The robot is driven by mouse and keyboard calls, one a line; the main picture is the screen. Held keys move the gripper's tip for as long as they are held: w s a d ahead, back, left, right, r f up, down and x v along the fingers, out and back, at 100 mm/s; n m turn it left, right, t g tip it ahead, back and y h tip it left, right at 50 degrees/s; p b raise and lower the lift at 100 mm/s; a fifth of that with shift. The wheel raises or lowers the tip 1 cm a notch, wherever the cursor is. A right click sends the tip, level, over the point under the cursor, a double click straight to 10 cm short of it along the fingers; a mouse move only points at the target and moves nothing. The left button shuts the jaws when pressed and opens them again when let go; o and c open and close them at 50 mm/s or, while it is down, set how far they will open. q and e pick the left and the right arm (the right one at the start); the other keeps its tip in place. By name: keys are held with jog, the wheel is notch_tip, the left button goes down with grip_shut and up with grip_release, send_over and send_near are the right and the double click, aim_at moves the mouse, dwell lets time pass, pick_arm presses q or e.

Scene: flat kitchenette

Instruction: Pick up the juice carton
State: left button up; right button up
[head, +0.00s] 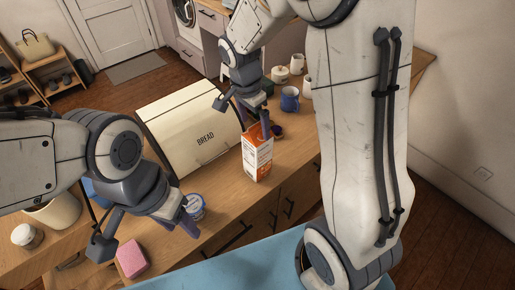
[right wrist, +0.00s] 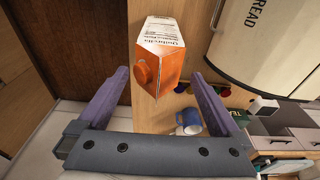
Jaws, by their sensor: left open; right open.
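The orange and white juice carton (head: 258,158) stands upright on the wooden counter, in front of the bread box. My right gripper (head: 262,122) is at the top of the carton, open. In the right wrist view, the carton (right wrist: 163,48) with its orange cap shows between the spread purple fingers of the right gripper (right wrist: 160,85), with a visible gap on each side. My left gripper (head: 186,218) is open and empty over the counter's left part, close to a small blue and white tub (head: 195,207).
The cream bread box (head: 185,125) stands just left of and behind the carton. A blue mug (head: 290,99) and several pale canisters are behind it to the right. Counter right of the carton is clear.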

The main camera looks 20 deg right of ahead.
aim_at(257, 136)
jog(key=shift+w+d+f+p, duration=0.1)
jog(key=shift+d+f+p, duration=0.1)
jog(key=shift+f, duration=0.85)
jog(key=shift+s+d+f+p, duration=0.1)
jog(key=shift+f+p, duration=0.1)
jog(key=shift+f, duration=0.85)
jog(key=shift+w+d+f+p, duration=0.1)
jog(key=shift+d+f+p, duration=0.1)
jog(key=shift+f, duration=0.85)
grip_shut()
jog(key=shift+w, duration=0.1)
